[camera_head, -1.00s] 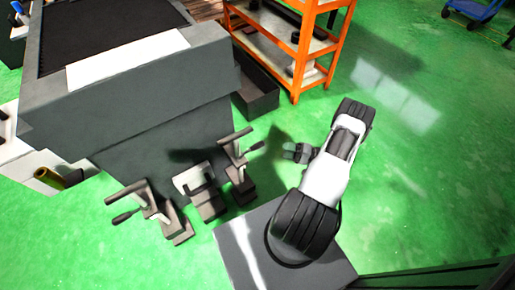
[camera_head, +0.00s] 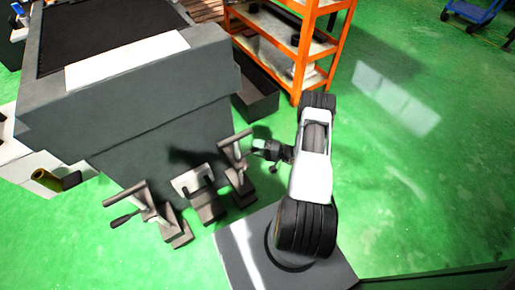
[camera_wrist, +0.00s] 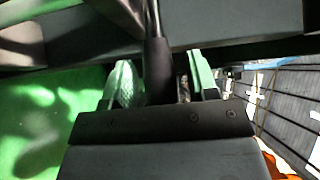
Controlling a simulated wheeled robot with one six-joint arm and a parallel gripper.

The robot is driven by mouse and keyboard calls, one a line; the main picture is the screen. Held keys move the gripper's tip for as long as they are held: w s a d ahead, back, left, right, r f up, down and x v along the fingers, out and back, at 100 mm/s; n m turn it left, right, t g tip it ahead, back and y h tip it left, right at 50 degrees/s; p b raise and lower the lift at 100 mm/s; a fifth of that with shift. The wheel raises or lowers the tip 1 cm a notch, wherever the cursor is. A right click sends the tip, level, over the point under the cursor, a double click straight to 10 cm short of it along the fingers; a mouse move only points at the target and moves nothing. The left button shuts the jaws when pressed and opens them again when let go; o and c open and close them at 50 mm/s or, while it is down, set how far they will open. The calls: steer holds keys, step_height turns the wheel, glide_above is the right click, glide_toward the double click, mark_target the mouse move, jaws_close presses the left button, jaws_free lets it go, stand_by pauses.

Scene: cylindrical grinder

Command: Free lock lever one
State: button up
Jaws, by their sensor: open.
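Two lock levers with dark handles stand at the foot of the grey machine; the frames do not show which is number one. The right lever (camera_head: 236,150) has its handle hidden by my gripper (camera_head: 262,150) in the head view. The left lever (camera_head: 127,218) stands apart with its handle pointing left. In the wrist view, a dark rod-like handle (camera_wrist: 158,70) lies between the two fingers of my gripper (camera_wrist: 160,85), which are open around it. Whether either finger touches it, I cannot tell.
A bracket-like fixture (camera_head: 205,195) sits between the levers. The grey machine (camera_head: 140,100) rises behind them, with a dark bin (camera_head: 258,98) at its right. An orange shelf (camera_head: 300,60) stands at the back. Green floor (camera_head: 410,170) is clear at the right.

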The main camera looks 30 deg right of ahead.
jaws_close()
stand_by(0.6)
